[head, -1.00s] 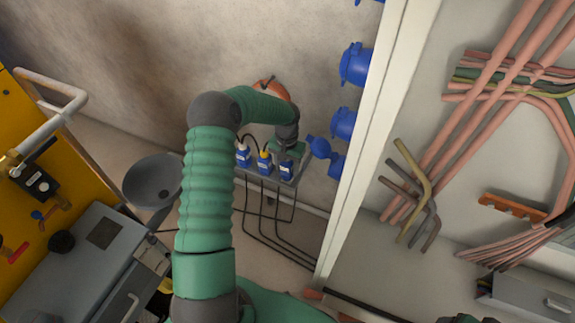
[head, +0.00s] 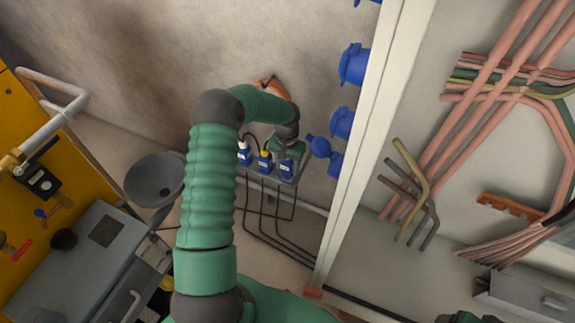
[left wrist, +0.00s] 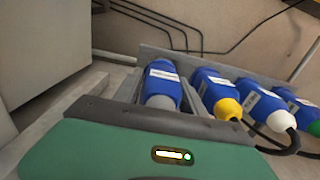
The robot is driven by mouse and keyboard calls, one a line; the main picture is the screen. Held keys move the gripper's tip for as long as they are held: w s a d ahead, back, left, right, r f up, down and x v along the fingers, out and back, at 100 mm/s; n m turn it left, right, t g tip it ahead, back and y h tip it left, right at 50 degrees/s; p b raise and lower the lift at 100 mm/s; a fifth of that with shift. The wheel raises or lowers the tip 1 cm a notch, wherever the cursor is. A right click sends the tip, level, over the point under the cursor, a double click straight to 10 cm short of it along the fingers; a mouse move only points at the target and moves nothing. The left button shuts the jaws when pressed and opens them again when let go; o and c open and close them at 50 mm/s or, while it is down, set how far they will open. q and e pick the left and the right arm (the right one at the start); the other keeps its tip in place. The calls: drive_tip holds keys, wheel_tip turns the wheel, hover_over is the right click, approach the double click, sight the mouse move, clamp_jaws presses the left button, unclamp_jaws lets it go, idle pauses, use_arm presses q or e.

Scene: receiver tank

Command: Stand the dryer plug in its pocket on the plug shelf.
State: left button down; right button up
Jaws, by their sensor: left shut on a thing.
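The plug shelf (head: 250,174) is a grey ledge low on the wall in the head view. My left gripper (head: 286,148) is at its right end, shut on a blue plug (head: 287,168) with a pale label. In the left wrist view this plug (left wrist: 163,78) has a grey collar and sits between the two fingers (left wrist: 160,100). It stands roughly in line with the other plugs; its lower end and pocket are hidden, so I cannot tell how deep it sits. My right gripper does not show.
Beside the held plug stand blue plugs with a yellow collar (left wrist: 222,92), a white collar (left wrist: 268,108) and a green collar (left wrist: 300,108), close together. Black cables (head: 270,222) hang below the shelf. Blue sockets (head: 342,122) and a white post (head: 365,150) stand to the right.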

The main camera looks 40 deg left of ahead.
use_arm(q)
drive_tip(key=shift+r+p, duration=0.1)
drive_tip(key=shift+p, duration=0.3)
drive_tip(key=shift+f+b, duration=0.55)
drive_tip(key=shift+f, duration=0.5)
drive_tip(key=c, duration=0.6)
unclamp_jaws()
